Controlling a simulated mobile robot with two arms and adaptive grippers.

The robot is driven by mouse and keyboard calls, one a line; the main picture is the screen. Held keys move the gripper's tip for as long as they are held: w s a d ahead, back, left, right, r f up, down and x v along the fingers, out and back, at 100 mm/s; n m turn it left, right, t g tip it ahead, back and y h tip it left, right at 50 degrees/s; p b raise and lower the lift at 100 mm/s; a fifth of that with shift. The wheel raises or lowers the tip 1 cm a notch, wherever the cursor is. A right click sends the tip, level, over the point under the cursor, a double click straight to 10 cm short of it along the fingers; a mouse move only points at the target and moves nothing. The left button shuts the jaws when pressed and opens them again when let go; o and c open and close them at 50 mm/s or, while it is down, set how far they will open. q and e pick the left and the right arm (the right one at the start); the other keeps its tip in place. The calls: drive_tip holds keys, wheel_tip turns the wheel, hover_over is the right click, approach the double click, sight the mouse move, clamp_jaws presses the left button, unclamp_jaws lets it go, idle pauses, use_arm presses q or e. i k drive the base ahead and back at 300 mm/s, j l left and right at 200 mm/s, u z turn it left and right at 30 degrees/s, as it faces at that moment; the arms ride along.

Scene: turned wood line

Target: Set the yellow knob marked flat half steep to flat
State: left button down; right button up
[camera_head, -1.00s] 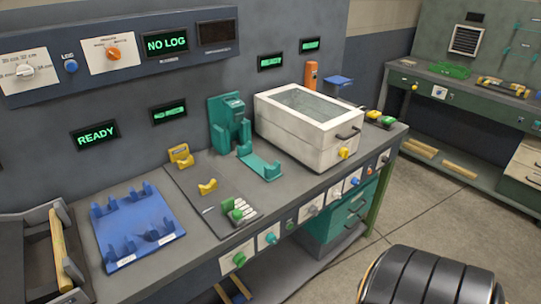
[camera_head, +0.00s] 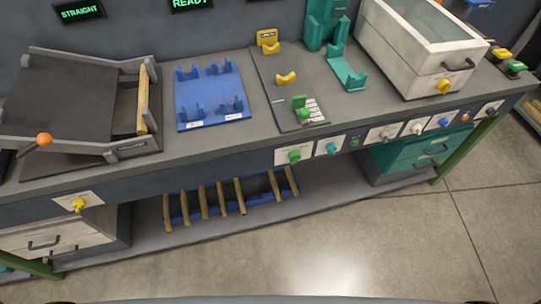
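A yellow knob (camera_head: 79,204) sits on a pale plate on the bench's front face, below the ramp-like tray at the left. Another yellow knob (camera_head: 444,86) is on the front of the white box at the right. The lettering near both is too small to read, so I cannot tell which is marked flat half steep, nor its setting. Neither of my grippers is in view.
The grey tray (camera_head: 70,95) has an orange-tipped lever (camera_head: 44,139) and a wooden rod (camera_head: 143,100). A blue rack (camera_head: 209,95) stands beside it. Other knobs, including a green one (camera_head: 294,156), line the bench front. Floor in front is clear.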

sight(79, 205)
drive_tip(key=u, duration=1.8)
drive_tip(key=i+j+z, duration=0.1)
drive_tip(key=j+z, duration=0.25)
drive_tip(key=i+j+z, duration=0.1)
drive_tip(key=z, duration=0.3)
drive_tip(key=j+z, duration=0.35)
